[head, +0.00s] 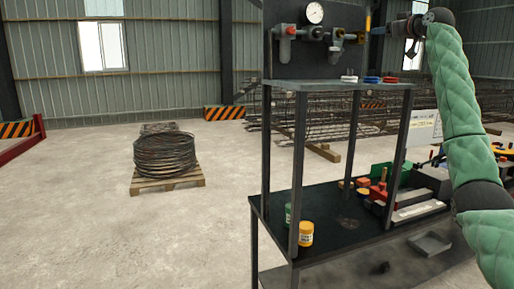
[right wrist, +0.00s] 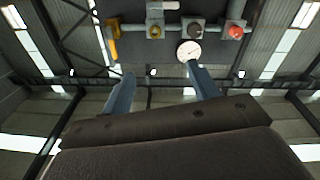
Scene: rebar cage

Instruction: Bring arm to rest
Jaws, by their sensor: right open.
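My right arm, in a green quilted sleeve, rises along the right side of the head view and bends left at the top. My right gripper (head: 400,28) is held high, at the right of the panel of valves and a gauge. In the right wrist view its two blue-grey fingers (right wrist: 160,84) stand wide apart with nothing between them. My left arm and left gripper are not in view.
A dark panel carries a round gauge (head: 314,12) and valves (head: 288,31). Below, a shelf (head: 330,85) holds small discs, and a black bench (head: 335,205) holds a yellow jar (head: 306,234) and tools. A wire coil (head: 165,155) sits on a pallet (head: 168,185). The left floor is mostly clear.

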